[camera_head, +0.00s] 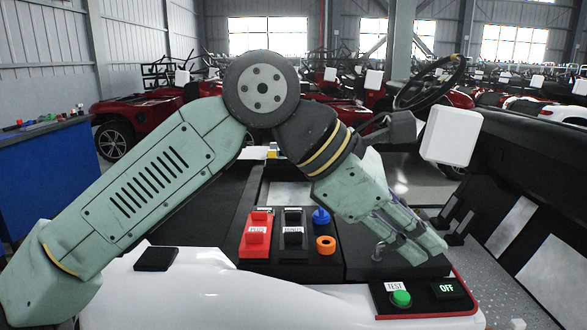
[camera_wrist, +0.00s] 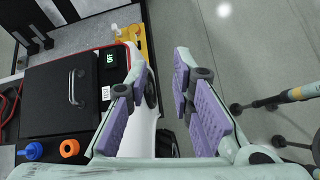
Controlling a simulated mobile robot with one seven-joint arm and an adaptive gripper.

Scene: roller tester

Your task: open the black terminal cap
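The black terminal cap (camera_head: 293,233), labelled MINUS, sits closed-looking on the dark panel in the head view. The red cap (camera_head: 256,234), labelled PLUS, stands just left of it. My gripper (camera_head: 428,252) is to the right of the black cap, above the right part of the panel and apart from the cap. In the wrist view my gripper (camera_wrist: 158,62) is open, with its purple finger pads spread and nothing between them. The black cap cannot be made out in the wrist view.
A blue knob (camera_head: 321,216) and an orange ring (camera_head: 326,244) are beside the black cap. A black lid (camera_wrist: 70,95) with a metal handle lies right of them. A green TEST button (camera_head: 401,298) and OFF display (camera_head: 447,289) are in front. A steering wheel (camera_head: 430,83) stands behind.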

